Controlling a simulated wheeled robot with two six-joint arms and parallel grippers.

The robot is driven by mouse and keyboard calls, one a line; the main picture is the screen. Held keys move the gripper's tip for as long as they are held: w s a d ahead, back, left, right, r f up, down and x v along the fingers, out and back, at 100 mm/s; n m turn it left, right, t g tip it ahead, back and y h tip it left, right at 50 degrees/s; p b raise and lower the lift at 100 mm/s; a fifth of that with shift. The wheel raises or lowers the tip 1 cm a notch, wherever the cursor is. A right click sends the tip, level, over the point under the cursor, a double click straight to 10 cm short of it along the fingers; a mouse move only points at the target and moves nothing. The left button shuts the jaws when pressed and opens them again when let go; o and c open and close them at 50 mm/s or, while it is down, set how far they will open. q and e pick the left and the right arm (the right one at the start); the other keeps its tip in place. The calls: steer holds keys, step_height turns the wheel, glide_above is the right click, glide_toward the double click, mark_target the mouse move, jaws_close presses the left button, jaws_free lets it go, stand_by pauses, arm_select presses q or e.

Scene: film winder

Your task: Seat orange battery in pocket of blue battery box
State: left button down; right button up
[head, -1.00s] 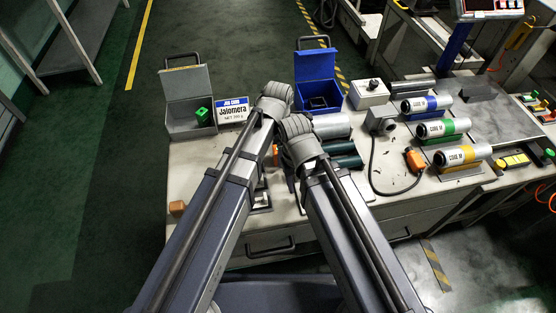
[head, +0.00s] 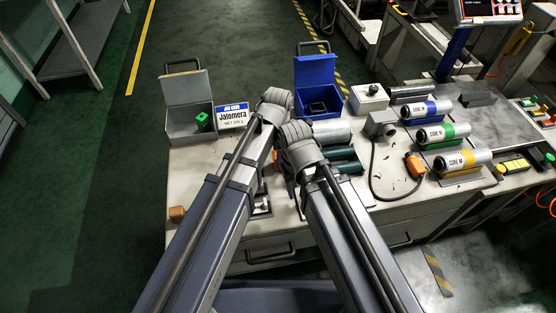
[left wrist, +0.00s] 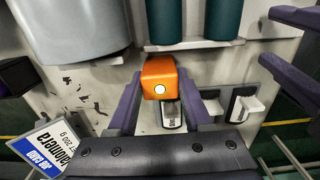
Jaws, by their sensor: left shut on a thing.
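The orange battery (left wrist: 160,76) sits between the two purple fingers of my left gripper (left wrist: 160,92) in the left wrist view, and the gripper is shut on it. In the head view my wrists mostly hide that gripper and battery. The blue battery box (head: 316,72) stands at the back of the bench with its lid raised and a dark pocket (head: 318,107) inside. The box is apart from the battery. Two purple fingers of my right gripper (left wrist: 285,45) show spread and empty at the right of the left wrist view.
A grey box (head: 186,90) with a green block (head: 203,121) and a Jalomera label card (head: 232,115) stand left of the blue box. Grey and green rolls (head: 333,131) lie in front of it. Cabled orange plug (head: 414,164) and labelled cores (head: 443,132) are right. An orange block (head: 177,213) sits at the left edge.

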stand_by(0.4)
arm_select(q)
step_height(320, 180, up, 10)
steer(key=p, duration=1)
arm_select(e)
step_height(320, 180, up, 10)
